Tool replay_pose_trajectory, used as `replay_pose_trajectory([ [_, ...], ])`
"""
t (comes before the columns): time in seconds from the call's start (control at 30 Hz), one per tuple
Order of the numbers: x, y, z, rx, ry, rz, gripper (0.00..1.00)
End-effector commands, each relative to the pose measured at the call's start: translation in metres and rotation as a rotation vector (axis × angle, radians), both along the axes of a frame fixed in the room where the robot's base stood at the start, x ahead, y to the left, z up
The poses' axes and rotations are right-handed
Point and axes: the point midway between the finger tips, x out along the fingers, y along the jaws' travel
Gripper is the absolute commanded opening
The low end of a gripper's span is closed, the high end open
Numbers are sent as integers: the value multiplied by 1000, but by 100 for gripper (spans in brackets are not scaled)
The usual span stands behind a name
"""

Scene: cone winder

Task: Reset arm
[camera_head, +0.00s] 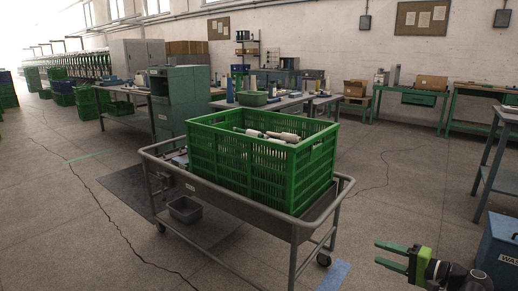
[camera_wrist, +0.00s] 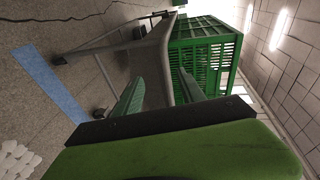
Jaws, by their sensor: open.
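My gripper (camera_head: 391,257) is at the lower right of the head view, green-fingered, open and empty. It is held out to the right of the grey cart (camera_head: 225,192), apart from it. In the wrist view the two green fingers of my gripper (camera_wrist: 157,85) are spread, with nothing between them. A green slatted crate (camera_head: 230,160) stands on the cart and holds white cones (camera_head: 285,136). The crate (camera_wrist: 205,50) and the cart (camera_wrist: 145,58) also show beyond the fingers in the wrist view, turned on their side.
A blue floor strip (camera_head: 334,276) lies between the cart and my gripper. A blue bin (camera_head: 498,250) stands close at the right edge, beside a workbench. A green cabinet (camera_head: 180,105) and benches stand behind the cart.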

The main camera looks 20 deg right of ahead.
Motion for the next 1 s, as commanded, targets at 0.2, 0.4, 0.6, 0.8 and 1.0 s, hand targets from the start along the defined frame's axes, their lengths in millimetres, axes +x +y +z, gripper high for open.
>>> replay_pose_trajectory([
  [0.2, 68, 104, -6, -28, 45, 216, 47],
  [0.4, 118, 264, -43, -164, 195, 525, 47],
  [0.6, 114, 393, -93, -407, 367, 783, 47],
  [0.8, 94, 453, -132, -677, 502, 929, 47],
  [1.0, 80, 439, -163, -1001, 659, 944, 47],
])
